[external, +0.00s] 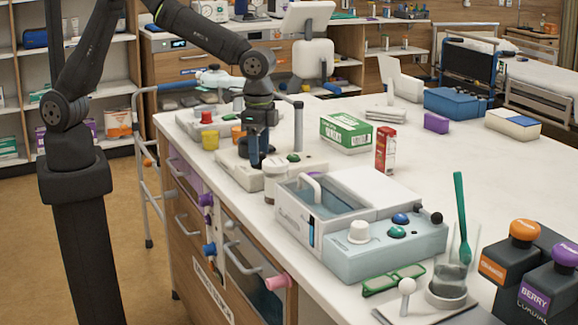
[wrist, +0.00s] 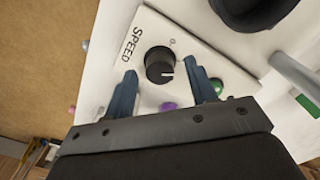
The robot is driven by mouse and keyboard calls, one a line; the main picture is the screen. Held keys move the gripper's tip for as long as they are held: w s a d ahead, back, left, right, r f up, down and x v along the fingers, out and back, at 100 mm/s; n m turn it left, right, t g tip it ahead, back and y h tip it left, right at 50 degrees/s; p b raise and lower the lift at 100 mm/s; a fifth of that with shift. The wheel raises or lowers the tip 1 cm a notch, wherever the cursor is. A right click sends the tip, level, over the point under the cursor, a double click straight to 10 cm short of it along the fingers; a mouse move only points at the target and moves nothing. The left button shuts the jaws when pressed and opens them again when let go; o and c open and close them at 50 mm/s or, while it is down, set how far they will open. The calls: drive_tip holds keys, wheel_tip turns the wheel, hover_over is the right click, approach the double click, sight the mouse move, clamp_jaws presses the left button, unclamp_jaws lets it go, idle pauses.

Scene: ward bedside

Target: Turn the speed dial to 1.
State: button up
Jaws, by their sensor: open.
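The speed dial (wrist: 160,64) is a round black knob with a white pointer line, on a cream panel (wrist: 190,45) marked SPEED. In the wrist view its pointer aims to the right. A small faint mark is printed above the dial; I cannot read it surely. My gripper (wrist: 164,75) is open, its blue fingers on either side below the dial, and a gap shows between each finger and the knob. In the external view my gripper (external: 259,157) points down over the cream device (external: 228,168), and the dial is mostly hidden behind it.
A purple button (wrist: 168,106) sits on the panel between the fingers. A large black round part (wrist: 250,10) and a grey post (wrist: 297,75) are close by.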

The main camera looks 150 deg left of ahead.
wheel_tip(320, 180, up, 17)
drive_tip(key=shift+r, duration=0.2)
drive_tip(key=shift+f, duration=0.15)
idle(0.6)
wheel_tip(320, 180, down, 17)
drive_tip(key=shift+f, duration=0.1)
idle(0.5)
